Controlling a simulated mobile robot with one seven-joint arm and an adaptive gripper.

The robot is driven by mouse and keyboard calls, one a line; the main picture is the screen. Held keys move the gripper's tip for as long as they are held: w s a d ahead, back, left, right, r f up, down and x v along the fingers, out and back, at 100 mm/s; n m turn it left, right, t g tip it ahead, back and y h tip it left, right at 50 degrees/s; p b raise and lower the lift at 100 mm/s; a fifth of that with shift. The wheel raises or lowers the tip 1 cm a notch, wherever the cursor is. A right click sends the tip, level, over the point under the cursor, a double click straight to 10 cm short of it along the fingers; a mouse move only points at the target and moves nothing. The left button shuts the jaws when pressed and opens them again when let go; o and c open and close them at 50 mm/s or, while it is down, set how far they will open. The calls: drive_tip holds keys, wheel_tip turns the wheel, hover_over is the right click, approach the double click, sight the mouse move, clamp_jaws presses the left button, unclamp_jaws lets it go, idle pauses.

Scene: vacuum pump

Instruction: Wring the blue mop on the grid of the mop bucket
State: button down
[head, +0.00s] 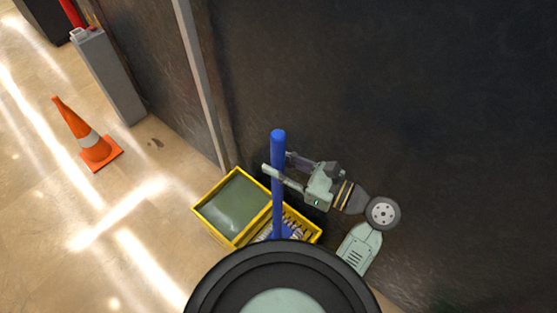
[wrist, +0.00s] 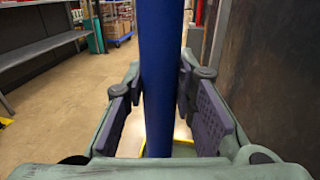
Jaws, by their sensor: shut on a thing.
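The blue mop (head: 278,180) stands upright, its handle rising above the yellow mop bucket (head: 208,230). The handle also fills the middle of the wrist view (wrist: 161,80). My gripper (head: 278,176) is shut on the handle, with one finger pad on each side of it; the pads also show in the wrist view (wrist: 160,100). The bucket's left part holds greenish water. The grid (head: 300,227) is on its right part, and the handle's lower end meets the near side of that part. The mop head is mostly hidden by my own body.
A dark wall (head: 450,120) runs close behind and right of the bucket. An orange cone (head: 92,140) stands on the tiled floor to the left, near a grey post (head: 108,80). The floor left of the bucket is clear. Empty shelves (wrist: 35,45) stand left in the wrist view.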

drive_tip(key=shift+f, duration=0.55)
idle(1.5)
